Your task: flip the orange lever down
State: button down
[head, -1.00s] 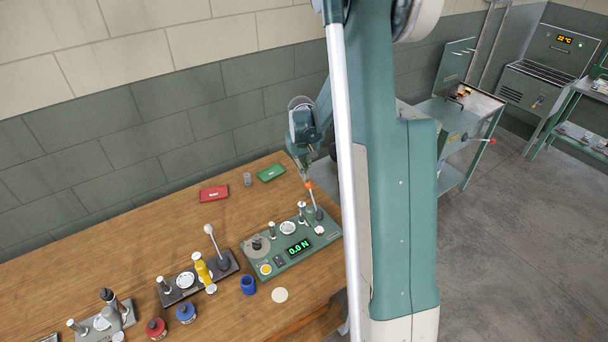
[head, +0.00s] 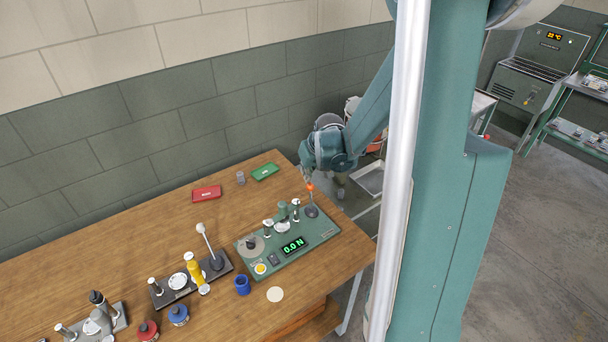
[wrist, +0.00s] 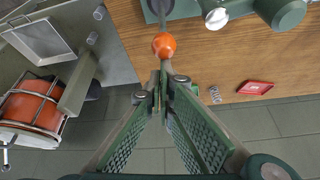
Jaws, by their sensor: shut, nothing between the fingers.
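The orange lever is a grey stick with an orange ball knob (head: 310,187) on top. It stands roughly upright at the right end of a green panel (head: 258,273) on the wooden bench. My gripper shows in the wrist view (wrist: 162,82) with its fingers shut and nothing between them. The orange knob (wrist: 164,45) is just past the fingertips in that view; I cannot tell whether they touch. In the head view my wrist is above and slightly right of the knob, and the fingers are hard to make out.
The panel's display (head: 293,246) reads 0.0 N. A second fixture has a white-knobbed lever (head: 205,233). Bare wood (head: 130,240) lies to the left.

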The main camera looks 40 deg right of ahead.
jog(key=s+t+b, duration=0.2)
jog(key=s, duration=0.1)
jog(key=shift+s+r, duration=0.1)
jog(key=shift+s, duration=0.1)
jog(key=s+f+t+b, duration=0.1)
jog(key=s+t+b, duration=0.2)
jog(key=s+b, duration=0.2)
jog(key=shift+s+t+b, duration=0.35)
jog(key=shift+s+t, duration=0.05)
jog(key=shift+s, duration=0.8)
jog(key=shift+s+a+f, duration=0.15)
jog(key=shift+s+f, duration=0.05)
jog(key=w+d+r+p, duration=0.1)
jog(key=w+r+p, duration=0.1)
jog(key=w+r, duration=0.15)
jog(key=f+v, duration=0.1)
jog(key=v, duration=0.8)
jog(key=shift+s+r+p, duration=0.25)
jog(key=shift+s+p, duration=0.2)
jog(key=shift+s, duration=0.15)
